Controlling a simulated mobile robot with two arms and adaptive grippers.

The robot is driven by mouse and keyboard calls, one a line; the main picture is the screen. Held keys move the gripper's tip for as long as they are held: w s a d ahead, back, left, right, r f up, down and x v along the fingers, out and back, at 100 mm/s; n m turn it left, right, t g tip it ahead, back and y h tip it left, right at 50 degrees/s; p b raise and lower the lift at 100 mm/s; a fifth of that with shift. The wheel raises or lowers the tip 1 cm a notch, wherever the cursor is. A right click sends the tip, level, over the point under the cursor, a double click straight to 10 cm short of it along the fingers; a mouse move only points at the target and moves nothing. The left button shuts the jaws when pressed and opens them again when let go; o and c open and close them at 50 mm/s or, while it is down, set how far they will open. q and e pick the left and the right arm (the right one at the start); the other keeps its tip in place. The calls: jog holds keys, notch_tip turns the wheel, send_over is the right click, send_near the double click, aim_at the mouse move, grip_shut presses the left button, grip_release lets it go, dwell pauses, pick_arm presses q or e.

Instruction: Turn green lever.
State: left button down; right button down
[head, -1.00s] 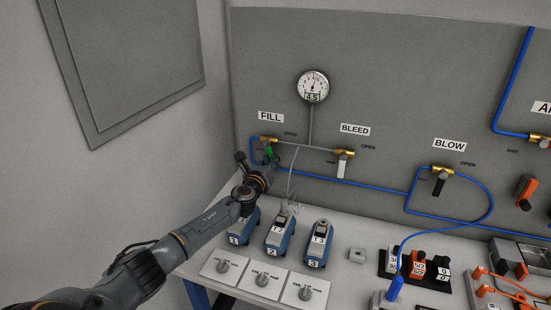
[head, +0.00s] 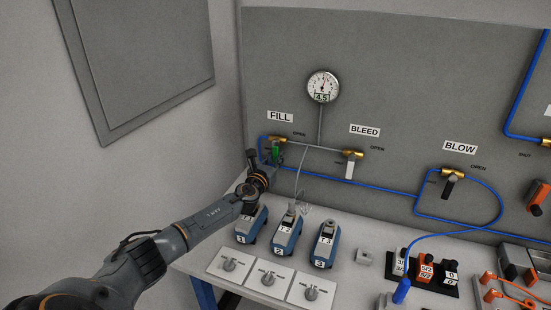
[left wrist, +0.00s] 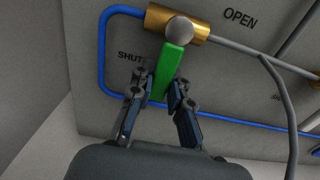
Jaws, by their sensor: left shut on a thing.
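The green lever (head: 275,153) hangs down from the brass FILL valve (head: 276,139) on the grey panel. In the left wrist view the green lever (left wrist: 170,68) runs down from a round grey knob on the brass valve (left wrist: 186,22), tilted slightly, its lower end between my fingers. My left gripper (left wrist: 163,88) is shut on the lever, one finger on each side of it. In the head view my left gripper (head: 264,163) is at the lever's lower end and hides part of it. My right gripper is not in view.
BLEED and BLOW valves with a white lever (head: 349,169) and a black lever (head: 448,187) are to the right. A gauge (head: 322,86) is above. Blue tubing (head: 340,180) runs below the valves.

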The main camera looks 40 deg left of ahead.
pick_arm(q)
jog(key=c, duration=1.2)
grip_release()
jog(key=shift+s, duration=0.1)
jog(key=v, duration=1.1)
jog(key=shift+s+d, duration=0.15)
jog(key=shift+s, duration=0.25)
jog(key=shift+f, duration=0.15)
